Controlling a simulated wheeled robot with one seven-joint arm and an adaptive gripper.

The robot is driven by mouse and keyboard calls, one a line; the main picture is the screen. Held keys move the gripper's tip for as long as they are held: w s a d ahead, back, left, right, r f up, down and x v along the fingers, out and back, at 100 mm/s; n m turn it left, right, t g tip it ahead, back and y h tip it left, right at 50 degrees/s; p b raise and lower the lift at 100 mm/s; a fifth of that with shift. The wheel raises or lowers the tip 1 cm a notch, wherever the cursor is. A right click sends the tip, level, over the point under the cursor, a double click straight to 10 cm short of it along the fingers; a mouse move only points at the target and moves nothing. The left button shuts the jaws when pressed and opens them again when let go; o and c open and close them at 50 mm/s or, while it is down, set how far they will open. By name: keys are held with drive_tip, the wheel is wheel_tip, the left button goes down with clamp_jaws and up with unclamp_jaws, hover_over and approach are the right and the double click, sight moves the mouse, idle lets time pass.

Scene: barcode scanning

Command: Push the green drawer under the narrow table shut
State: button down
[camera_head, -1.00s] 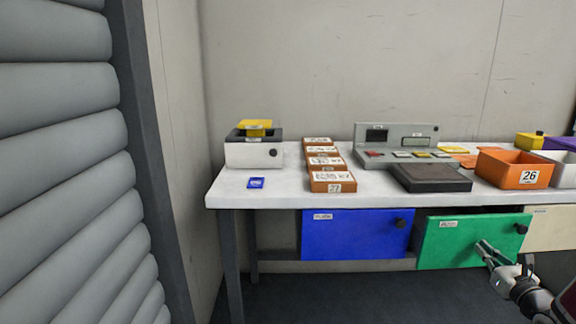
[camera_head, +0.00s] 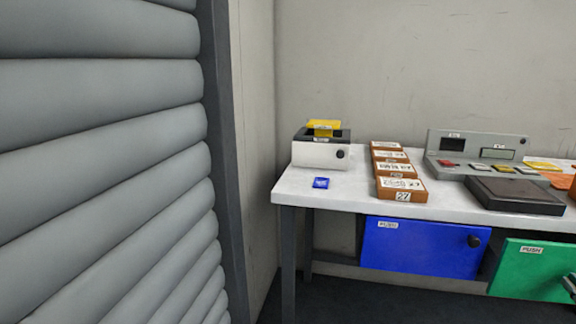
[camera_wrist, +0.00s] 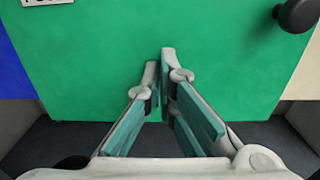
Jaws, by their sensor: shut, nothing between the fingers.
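The green drawer (camera_head: 528,268) hangs under the narrow table (camera_head: 330,193) at the lower right of the head view, partly cut off by the frame edge. Its green front (camera_wrist: 110,60) fills most of the wrist view, with a dark round knob at the upper right and part of a white label at the upper left. My gripper (camera_wrist: 160,58) is shut and empty. Its fingertips are at the green front, below and left of the knob; I cannot tell whether they touch. In the head view only a bit of my gripper shows at the right edge.
A blue drawer (camera_head: 420,247) with a dark knob is left of the green one. A grey ribbed shutter (camera_head: 100,160) stands close at left.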

sight(562, 276)
drive_tip(key=shift+w, duration=0.15)
drive_tip(key=shift+w+d, duration=0.1)
drive_tip(key=shift+w, duration=0.25)
drive_tip(key=shift+b+x, duration=0.3)
drive_tip(key=shift+x, duration=1.05)
drive_tip(key=shift+w, duration=0.35)
drive_tip(key=shift+w+d, duration=0.1)
drive_tip(key=shift+w, duration=0.2)
drive_tip(key=shift+w+d, duration=0.1)
drive_tip(key=shift+w, duration=0.5)
